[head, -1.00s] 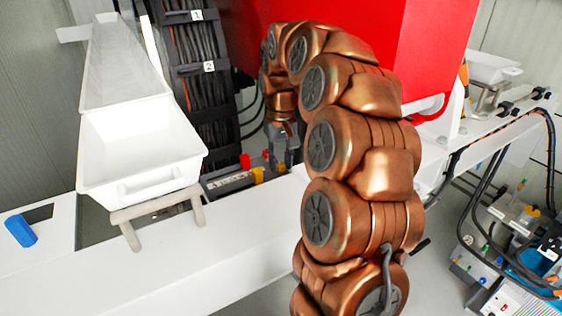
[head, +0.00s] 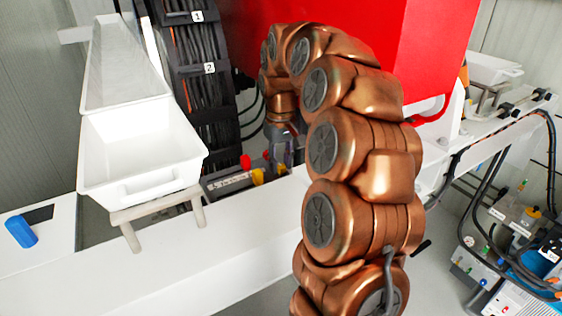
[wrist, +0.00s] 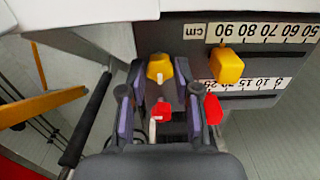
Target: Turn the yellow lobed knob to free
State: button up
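In the wrist view, a yellow lobed knob (wrist: 160,68) sits between the two fingertips of my gripper (wrist: 160,82). The purple-padded fingers stand apart, one on each side of it, with what looks like a thin gap at each side. I cannot tell whether either finger touches it. A red part (wrist: 161,110) with a pale strip shows nearer, between the fingers. In the head view my gripper (head: 283,152) is low behind the white beam, small and partly hidden. Beside it is a yellow part (head: 257,177); I cannot tell which yellow piece this is.
A scale plate (wrist: 265,32) marked cm carries another yellow piece (wrist: 227,66), close right of the gripper. A red piece (wrist: 213,108) lies by the right finger. In the head view, a white trough (head: 140,150) and the white beam (head: 230,240) stand in front. A red housing (head: 430,50) rises behind.

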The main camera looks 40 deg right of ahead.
aim_at(280, 165)
jog(key=o, duration=0.3)
jog(key=shift+r, duration=0.1)
notch_tip(280, 165, up, 12)
jog(key=shift+f, duration=0.1)
dwell(0.8)
jog(key=shift+a, duration=0.1)
dwell(0.5)
